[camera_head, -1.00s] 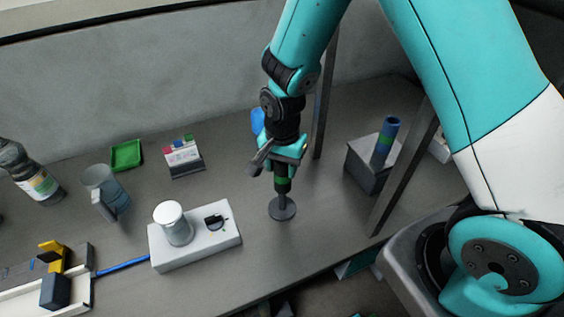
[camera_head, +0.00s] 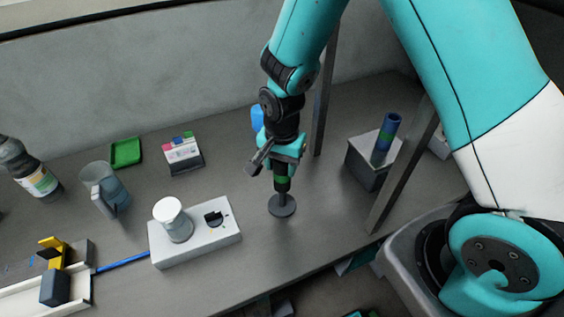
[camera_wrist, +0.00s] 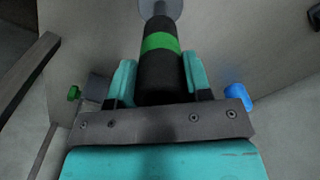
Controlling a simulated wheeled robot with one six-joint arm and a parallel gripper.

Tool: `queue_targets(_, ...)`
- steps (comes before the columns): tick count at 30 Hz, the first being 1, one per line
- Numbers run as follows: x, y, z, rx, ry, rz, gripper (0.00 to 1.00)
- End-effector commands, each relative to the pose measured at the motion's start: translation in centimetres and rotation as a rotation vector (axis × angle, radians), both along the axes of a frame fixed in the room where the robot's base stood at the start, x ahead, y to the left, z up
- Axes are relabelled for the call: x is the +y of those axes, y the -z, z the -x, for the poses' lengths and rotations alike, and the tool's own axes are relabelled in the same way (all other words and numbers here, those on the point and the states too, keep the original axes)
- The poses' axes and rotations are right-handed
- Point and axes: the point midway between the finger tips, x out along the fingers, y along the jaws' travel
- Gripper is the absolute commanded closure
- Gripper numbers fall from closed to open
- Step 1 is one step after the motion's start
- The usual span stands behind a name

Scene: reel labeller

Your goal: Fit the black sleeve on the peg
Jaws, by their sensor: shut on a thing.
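The black sleeve (camera_head: 281,185) has a green band and points downward in my gripper (camera_head: 281,172). In the wrist view the sleeve (camera_wrist: 159,70) sits between the two teal fingers of my gripper (camera_wrist: 160,82), which are shut on it. The peg (camera_head: 282,200) stands on a round grey base on the table, directly below the sleeve. In the wrist view the peg's round base (camera_wrist: 160,8) shows at the top edge, in line with the sleeve. The sleeve's lower end meets the peg's upper part; I cannot tell how far it is over it.
A white block (camera_head: 196,234) with a spool is to the left. Dark posts (camera_head: 323,90) rise near the arm. A blue object (camera_wrist: 238,96) lies right in the wrist view.

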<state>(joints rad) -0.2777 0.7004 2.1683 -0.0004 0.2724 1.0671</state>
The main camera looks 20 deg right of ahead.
Motion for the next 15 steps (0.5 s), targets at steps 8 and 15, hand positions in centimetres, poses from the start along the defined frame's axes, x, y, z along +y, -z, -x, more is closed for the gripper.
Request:
queue_targets(8,0.0,1.3,0.0,0.0,0.0,0.0,0.8)
queue_targets(15,0.0,2.3,0.0,0.0,0.0,0.0,0.8)
